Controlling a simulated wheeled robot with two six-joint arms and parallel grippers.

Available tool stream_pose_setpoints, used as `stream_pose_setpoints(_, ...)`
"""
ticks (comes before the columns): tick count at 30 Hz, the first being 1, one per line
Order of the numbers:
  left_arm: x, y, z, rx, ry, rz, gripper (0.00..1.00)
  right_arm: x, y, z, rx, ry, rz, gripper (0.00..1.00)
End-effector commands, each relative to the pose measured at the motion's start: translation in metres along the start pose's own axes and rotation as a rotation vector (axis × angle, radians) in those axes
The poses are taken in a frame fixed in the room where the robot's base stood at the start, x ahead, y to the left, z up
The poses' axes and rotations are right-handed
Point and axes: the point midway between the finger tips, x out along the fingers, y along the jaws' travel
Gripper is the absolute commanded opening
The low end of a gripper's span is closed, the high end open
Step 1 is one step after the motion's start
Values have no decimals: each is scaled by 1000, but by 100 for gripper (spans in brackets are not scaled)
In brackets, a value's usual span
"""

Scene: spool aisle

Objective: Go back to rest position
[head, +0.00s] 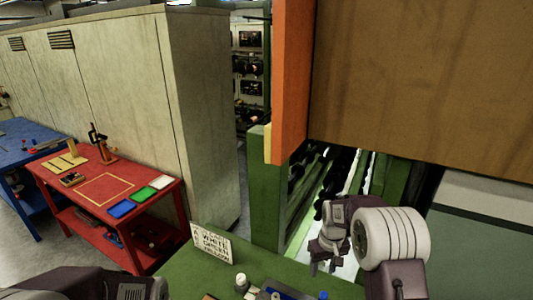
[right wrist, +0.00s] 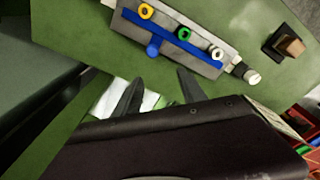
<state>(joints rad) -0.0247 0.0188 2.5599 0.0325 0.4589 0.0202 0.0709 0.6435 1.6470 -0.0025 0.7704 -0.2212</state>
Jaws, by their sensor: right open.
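My right gripper (head: 328,250) hangs near the front of the green bench, left of my white wrist, in the head view. In the right wrist view its two dark fingers (right wrist: 158,88) are spread with nothing between them. They point toward a grey rack with a blue bar (right wrist: 170,38) holding a yellow ring (right wrist: 147,11), a green ring (right wrist: 184,34) and a white ring (right wrist: 217,53); I see no contact. Part of my left arm shows at the lower left of the head view, but its gripper is out of frame.
The green bench (head: 195,275) carries a lettered sign (head: 211,243) and small parts. A brown panel with an orange edge (head: 292,80) hangs over the right side. A red table (head: 85,205) with coloured trays stands left, before tall beige cabinets (head: 120,90).

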Motion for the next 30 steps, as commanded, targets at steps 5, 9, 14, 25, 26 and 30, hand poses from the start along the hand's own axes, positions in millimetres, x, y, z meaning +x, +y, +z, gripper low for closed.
stream_pose_setpoints(5, 36, -1, 4, 0, -1, 0, 36, -24, -39, 64, -23, 55, -3, 48)
stream_pose_setpoints(9, 45, -1, 5, 0, 0, 0, 36, -18, -61, 138, 34, 55, -15, 48)
stream_pose_setpoints(14, 42, -1, 4, 0, 0, 0, 36, -1, -70, 195, 120, 8, -23, 48)
stream_pose_setpoints(25, 42, -1, 4, 0, 0, 0, 36, 3, -70, 194, 178, 25, -23, 48)
stream_pose_setpoints(26, 42, -1, 4, 0, 0, 0, 36, 3, -70, 194, 178, 25, -23, 48)
stream_pose_setpoints(30, 42, -1, 4, 0, 0, 0, 36, 3, -70, 194, 177, 25, -23, 48)
